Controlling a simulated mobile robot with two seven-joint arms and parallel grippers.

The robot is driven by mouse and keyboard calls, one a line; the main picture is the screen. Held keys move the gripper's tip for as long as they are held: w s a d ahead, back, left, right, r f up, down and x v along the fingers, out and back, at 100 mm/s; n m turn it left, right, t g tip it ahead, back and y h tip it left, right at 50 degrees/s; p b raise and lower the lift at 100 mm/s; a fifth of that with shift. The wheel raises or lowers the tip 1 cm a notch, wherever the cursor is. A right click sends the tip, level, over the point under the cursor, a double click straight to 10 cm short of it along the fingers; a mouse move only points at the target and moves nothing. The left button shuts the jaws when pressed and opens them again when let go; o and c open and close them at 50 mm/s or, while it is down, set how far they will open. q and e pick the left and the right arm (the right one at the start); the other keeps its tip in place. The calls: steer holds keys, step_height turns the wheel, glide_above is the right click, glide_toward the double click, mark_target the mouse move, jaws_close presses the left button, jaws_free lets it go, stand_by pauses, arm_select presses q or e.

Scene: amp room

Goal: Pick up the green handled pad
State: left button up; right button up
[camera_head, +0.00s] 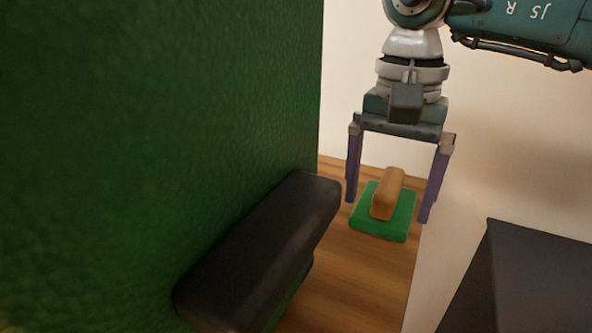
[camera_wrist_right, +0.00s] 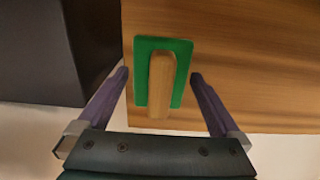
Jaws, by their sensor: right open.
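The green handled pad (camera_head: 378,222) lies flat on a wooden surface, with a tan wooden handle (camera_head: 388,194) on its top. It also shows in the right wrist view (camera_wrist_right: 182,50), with the handle (camera_wrist_right: 160,82) pointing toward my gripper. My right gripper (camera_head: 388,210) is open, its two purple fingers pointing down on either side of the pad. In the right wrist view the gripper (camera_wrist_right: 160,76) has the handle between its fingertips, with gaps at both sides. Contact height cannot be told. My left gripper is not in view.
A large green textured block (camera_head: 150,120) with a black handle (camera_head: 260,250) fills the left of the head view. The wooden surface (camera_head: 345,285) is narrow and otherwise bare near the pad. A dark box (camera_head: 540,280) stands at the lower right, and a pale wall is close behind.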

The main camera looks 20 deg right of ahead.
mark_target(390, 181)
steer(key=shift+f, duration=0.1)
steer(key=shift+c, duration=0.4)
steer(key=shift+c, duration=0.7)
steer(key=c, duration=0.9)
steer(key=shift+c, duration=0.2)
steer(key=shift+r, duration=0.6)
step_height(390, 181, up, 19)
steer(key=p, duration=0.4)
